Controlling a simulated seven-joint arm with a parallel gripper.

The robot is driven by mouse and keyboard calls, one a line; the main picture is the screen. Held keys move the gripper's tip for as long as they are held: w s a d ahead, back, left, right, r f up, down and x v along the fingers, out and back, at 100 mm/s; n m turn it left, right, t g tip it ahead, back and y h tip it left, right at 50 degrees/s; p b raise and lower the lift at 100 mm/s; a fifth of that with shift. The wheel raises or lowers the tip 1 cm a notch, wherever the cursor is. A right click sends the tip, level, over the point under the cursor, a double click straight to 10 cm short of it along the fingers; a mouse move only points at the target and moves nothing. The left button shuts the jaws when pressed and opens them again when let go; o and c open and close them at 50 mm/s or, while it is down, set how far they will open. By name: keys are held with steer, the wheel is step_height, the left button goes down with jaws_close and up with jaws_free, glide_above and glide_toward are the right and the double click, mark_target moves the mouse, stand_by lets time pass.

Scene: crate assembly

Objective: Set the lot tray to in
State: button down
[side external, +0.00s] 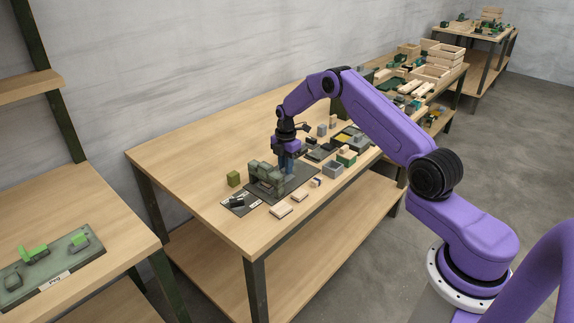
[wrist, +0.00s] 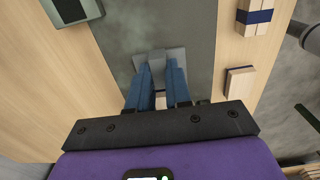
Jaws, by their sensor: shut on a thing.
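My gripper (side external: 287,172) points down over the dark grey base plate (side external: 300,190), beside a grey-green block fixture (side external: 266,180). In the wrist view its two blue fingers (wrist: 158,70) are shut on a small grey piece (wrist: 172,54), which lies at or just above the plate (wrist: 190,20). I cannot tell whether this grey piece is part of the lot tray. No part is clearly readable as the lot tray. The fingers hide part of the grey piece, and the fixture hides the fingertips in the side view.
Light wooden pieces (side external: 281,211) lie along the front; one has a blue band (wrist: 253,17). The table's left end is clear.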

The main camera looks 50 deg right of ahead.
steer(key=shift+a, duration=1.6)
steer(key=c, duration=1)
jaws_free()
steer(key=shift+c, duration=0.2)
steer(key=shift+d+r, duration=0.1)
steer(key=shift+r, duration=0.15)
step_height(320, 180, up, 17)
